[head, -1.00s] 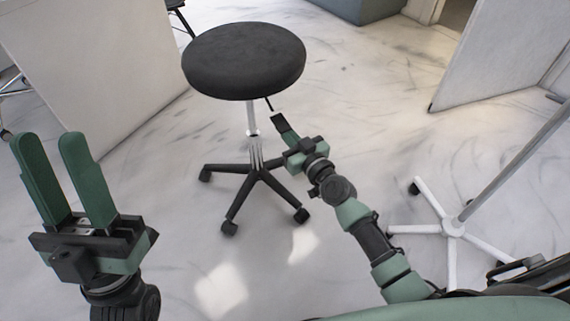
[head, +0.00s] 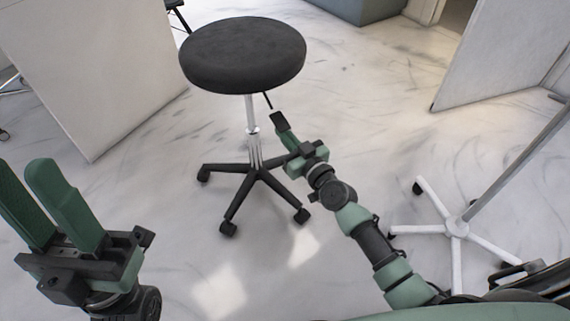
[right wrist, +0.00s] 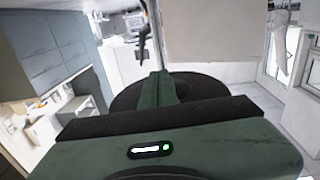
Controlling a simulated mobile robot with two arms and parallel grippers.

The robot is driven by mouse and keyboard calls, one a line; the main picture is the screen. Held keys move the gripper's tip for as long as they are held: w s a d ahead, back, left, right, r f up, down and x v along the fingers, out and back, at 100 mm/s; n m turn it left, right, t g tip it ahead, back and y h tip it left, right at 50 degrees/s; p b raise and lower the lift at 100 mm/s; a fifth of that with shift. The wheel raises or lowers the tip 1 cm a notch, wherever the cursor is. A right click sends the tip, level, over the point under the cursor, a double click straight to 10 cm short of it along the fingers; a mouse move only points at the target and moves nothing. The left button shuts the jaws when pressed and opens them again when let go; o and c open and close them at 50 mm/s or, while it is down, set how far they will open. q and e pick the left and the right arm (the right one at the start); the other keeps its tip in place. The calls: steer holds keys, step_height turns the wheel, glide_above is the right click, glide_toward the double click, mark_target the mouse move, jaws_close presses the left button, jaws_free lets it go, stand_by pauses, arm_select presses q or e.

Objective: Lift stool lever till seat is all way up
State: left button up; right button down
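The stool has a round black seat (head: 243,52), a chrome column (head: 251,113) and a black five-legged base. Its thin dark lever (head: 267,100) slants down from under the seat's right side. My right gripper (head: 278,118) is at the lever's lower end, below the seat rim. Its fingers look shut together; whether they touch the lever is too small to tell. In the right wrist view the fingers (right wrist: 158,88) lie in front of the dark seat (right wrist: 205,87). My left gripper (head: 45,200) is open and empty at the lower left, away from the stool.
A white wheeled stand (head: 455,228) is on the right, near my right arm. Pale panels stand at the left (head: 95,75) and right (head: 500,60). The floor around the stool is clear.

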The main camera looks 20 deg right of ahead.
steer(key=v, duration=0.9)
steer(key=shift+f+p, duration=0.15)
steer(key=shift+p, duration=0.15)
stand_by(0.3)
stand_by(0.4)
